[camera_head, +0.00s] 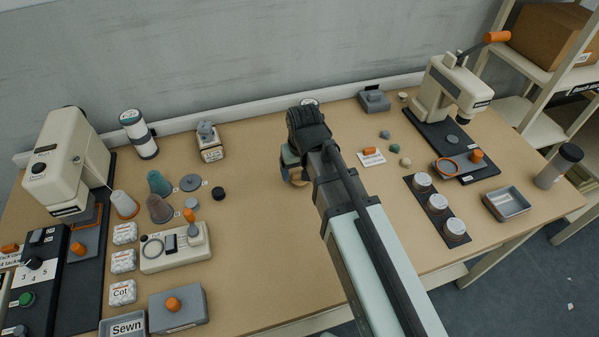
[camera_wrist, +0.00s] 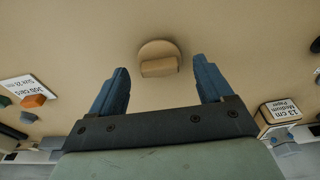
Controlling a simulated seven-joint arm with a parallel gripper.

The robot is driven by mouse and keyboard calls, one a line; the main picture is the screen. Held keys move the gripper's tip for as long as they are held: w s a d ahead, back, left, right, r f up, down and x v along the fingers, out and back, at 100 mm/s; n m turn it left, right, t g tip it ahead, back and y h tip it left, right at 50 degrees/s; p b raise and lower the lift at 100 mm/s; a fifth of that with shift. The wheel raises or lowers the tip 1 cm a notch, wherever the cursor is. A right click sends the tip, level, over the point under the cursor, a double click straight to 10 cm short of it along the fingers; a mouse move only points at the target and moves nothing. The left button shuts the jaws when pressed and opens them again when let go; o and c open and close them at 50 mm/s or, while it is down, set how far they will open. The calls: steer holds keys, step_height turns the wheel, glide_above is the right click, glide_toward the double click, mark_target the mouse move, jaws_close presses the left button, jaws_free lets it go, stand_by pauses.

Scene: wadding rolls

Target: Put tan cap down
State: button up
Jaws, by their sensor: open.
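The tan cap (camera_wrist: 159,49) is a low round disc with a block-shaped grip on top. In the wrist view it sits on the tan table, between and just beyond the tips of my two blue fingers. My gripper (camera_wrist: 160,78) is open, with a clear gap on each side of the cap's grip. In the head view my gripper (camera_head: 290,168) is low over the middle of the table, and part of the cap (camera_head: 299,182) shows beside the fingers. The wrist and arm hide the rest there.
A label card with an orange block (camera_head: 370,152) and several small stones lie to the right. A dark strip with white-lidded jars (camera_head: 438,204) is further right. Table around the tan cap is clear.

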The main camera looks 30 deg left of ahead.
mark_target(301, 182)
step_height(301, 182, up, 10)
steer(key=s+d, duration=0.1)
steer(key=shift+f, duration=0.25)
steer(key=shift+o, duration=0.4)
steer(key=shift+r, duration=0.3)
